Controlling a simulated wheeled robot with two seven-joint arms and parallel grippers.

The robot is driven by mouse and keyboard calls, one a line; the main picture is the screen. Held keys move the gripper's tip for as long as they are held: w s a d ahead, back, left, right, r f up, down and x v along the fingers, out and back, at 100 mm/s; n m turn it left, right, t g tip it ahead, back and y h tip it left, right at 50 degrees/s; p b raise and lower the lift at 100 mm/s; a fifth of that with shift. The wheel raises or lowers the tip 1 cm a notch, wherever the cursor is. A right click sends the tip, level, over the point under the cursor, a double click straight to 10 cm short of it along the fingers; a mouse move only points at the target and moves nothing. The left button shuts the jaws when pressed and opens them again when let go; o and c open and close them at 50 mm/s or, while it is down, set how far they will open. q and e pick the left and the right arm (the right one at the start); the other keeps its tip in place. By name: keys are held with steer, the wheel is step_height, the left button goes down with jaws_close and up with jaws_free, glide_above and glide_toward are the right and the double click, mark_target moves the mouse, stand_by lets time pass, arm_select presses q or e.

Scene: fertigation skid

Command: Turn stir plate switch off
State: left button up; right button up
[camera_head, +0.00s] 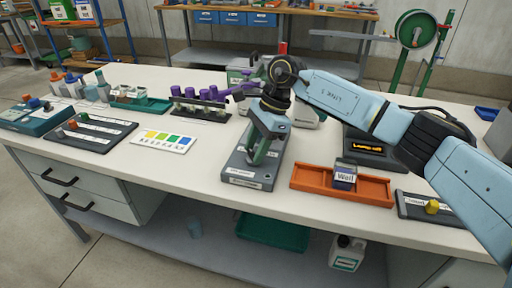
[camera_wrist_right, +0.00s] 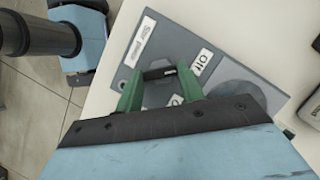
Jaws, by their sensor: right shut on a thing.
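The grey stir plate (camera_head: 268,180) stands near the front edge of the bench, in the middle of the head view. In the right wrist view its top (camera_wrist_right: 232,62) shows an "Off" label, a second label partly hidden by a finger, and a round plate area. My right gripper (camera_head: 262,156) reaches down over it. In the wrist view its green fingers (camera_wrist_right: 158,80) are shut on the black switch (camera_wrist_right: 158,72), one finger on either side. The fingers hide part of the switch, and I cannot tell its exact position. My left gripper is not in view.
An orange tray (camera_head: 376,193) with a labelled box (camera_head: 344,175) is right of the plate. A black rack (camera_head: 212,112) with purple-topped items, a colour card (camera_head: 163,139) and a dark switch panel (camera_head: 112,137) are left. Bare bench lies between the card and the plate.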

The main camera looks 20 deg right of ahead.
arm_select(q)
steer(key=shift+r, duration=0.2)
arm_select(e)
steer(key=shift+n, duration=0.3)
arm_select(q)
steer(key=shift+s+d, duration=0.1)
arm_select(e)
steer(key=o, duration=1)
steer(key=shift+r, duration=0.2)
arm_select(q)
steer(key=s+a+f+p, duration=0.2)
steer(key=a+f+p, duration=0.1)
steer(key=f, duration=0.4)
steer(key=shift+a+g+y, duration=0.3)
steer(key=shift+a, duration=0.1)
arm_select(e)
steer(key=v, duration=1.3)
steer(key=shift+w, duration=0.2)
